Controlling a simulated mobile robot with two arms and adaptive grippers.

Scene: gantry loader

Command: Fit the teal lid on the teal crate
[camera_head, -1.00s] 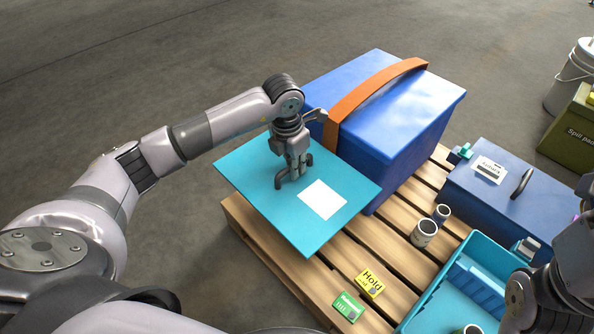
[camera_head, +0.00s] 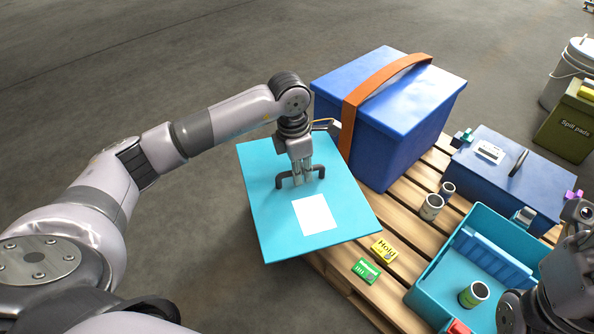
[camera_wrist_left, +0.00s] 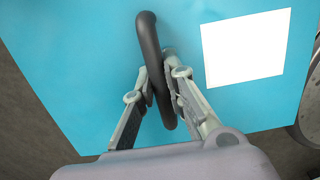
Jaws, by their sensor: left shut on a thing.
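The teal lid (camera_head: 262,205) is a flat square panel with a white label and a dark loop handle (camera_head: 284,183). My left gripper (camera_head: 301,177) is shut on this handle and holds the lid above the pallet's left end, overhanging the floor. In the left wrist view the fingers (camera_wrist_left: 160,95) close around the handle, with the lid (camera_wrist_left: 75,60) filling most of the picture. The teal crate (camera_head: 440,288) stands open at the lower right, apart from the lid. My right gripper's fingers are not seen.
A tall blue box (camera_head: 405,130) with an orange strap stands close behind the lid. A low blue case (camera_head: 530,185) is behind the crate. Two cans (camera_head: 431,208), a yellow box (camera_head: 384,250) and a green box (camera_head: 366,271) sit on the wooden pallet (camera_head: 400,237) between lid and crate.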

